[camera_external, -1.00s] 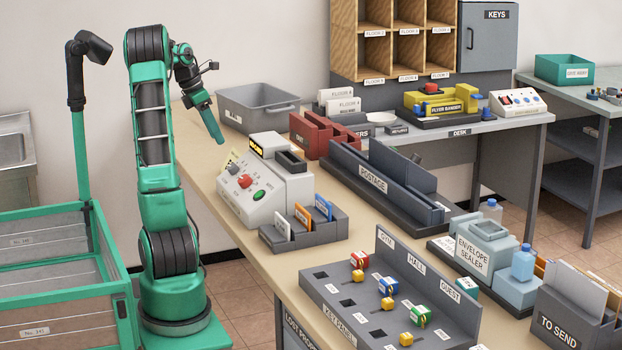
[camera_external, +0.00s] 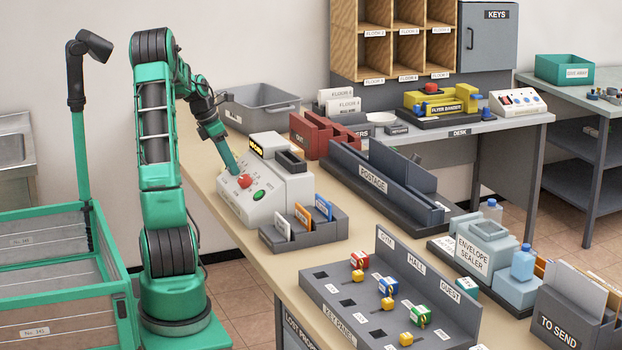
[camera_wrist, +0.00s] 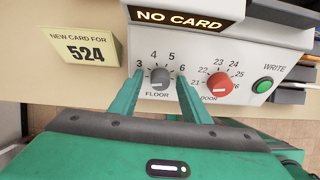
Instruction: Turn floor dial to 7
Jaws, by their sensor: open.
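The grey floor dial (camera_wrist: 159,77) is a round knob on the sloped front of the card writer (camera_external: 290,186), above the word FLOOR. Numbers 3, 4, 5 and 6 show around it; no 7 is visible. My gripper (camera_wrist: 160,80) is open, with one green finger at each side of the knob. I cannot tell whether the fingers touch it. In the external view my gripper (camera_external: 235,172) reaches down to the panel and hides the floor dial. The knob's exact setting is unclear.
A red door dial (camera_wrist: 220,84) sits close to the right finger, with a green WRITE button (camera_wrist: 262,86) further right. A yellow note (camera_wrist: 84,46) reads NEW CARD FOR 524. A grey card rack (camera_external: 304,232) stands in front of the writer; a grey bin (camera_external: 258,104) stands behind.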

